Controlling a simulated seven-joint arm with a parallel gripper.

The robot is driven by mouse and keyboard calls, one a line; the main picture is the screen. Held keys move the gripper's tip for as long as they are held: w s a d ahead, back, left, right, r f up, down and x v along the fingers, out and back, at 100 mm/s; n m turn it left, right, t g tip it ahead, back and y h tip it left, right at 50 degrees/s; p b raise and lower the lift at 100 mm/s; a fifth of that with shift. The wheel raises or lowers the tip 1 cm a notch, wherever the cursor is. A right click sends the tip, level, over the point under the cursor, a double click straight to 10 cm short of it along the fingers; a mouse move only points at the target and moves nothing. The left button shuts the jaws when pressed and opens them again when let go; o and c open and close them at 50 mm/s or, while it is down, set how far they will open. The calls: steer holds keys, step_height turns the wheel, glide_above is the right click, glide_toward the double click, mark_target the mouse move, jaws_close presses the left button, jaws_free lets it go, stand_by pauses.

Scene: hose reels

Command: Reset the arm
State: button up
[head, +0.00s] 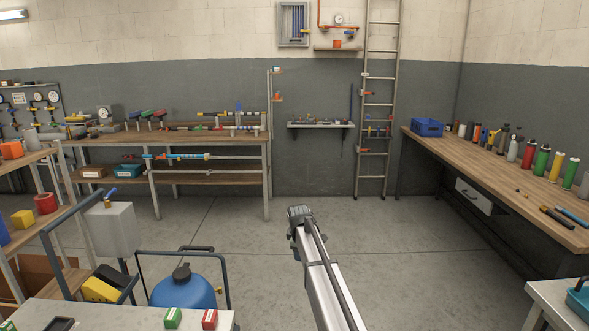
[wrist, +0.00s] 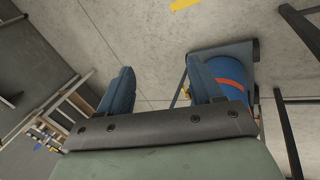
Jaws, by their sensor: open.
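My gripper shows in the wrist view (wrist: 160,90), with its two dark blue fingers wide apart and nothing between them. Bare concrete floor lies behind the gap. In the head view my arm reaches up from the bottom centre over open floor, and its far end (head: 300,214) is in the middle of the room. The fingers cannot be made out in the head view. The arm touches nothing that I can see.
A blue tank (head: 183,288) on a cart stands left of my arm; it also shows behind the right finger in the wrist view (wrist: 228,72). A near table (head: 120,314) is at bottom left. Workbenches (head: 215,136) (head: 480,167) line the back left and right. The middle floor is clear.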

steer(key=w+d+f+m+h, duration=0.1)
steer(key=d+f, duration=0.1)
steer(key=d, duration=0.8)
steer(key=w+d+f+m, duration=0.1)
steer(key=d+f, duration=0.1)
steer(key=d, duration=0.8)
steer(key=s+d+f+m, duration=0.1)
steer(key=s+d+f, duration=0.45)
steer(key=f, duration=0.35)
steer(key=s+a+f+m+g, duration=0.3)
steer(key=s+f, duration=0.9)
steer(key=s, duration=0.2)
steer(key=s+a+f+m+g, duration=0.3)
steer(key=s+f, duration=0.9)
steer(key=s, duration=0.3)
steer(key=s+a+f+m+g, duration=0.1)
steer(key=s+f+m, duration=0.1)
steer(key=s, duration=1)
steer(key=s+a+f+m+g+y, duration=0.1)
steer(key=s+a+f+m+g, duration=0.1)
steer(key=s, duration=1.1)
steer(key=s+a+f+m+g, duration=0.1)
steer(key=s+f+m+g, duration=0.1)
steer(key=s, duration=1.1)
steer(key=shift+a+f+y, duration=0.2)
steer(key=shift+a+y, duration=0.1)
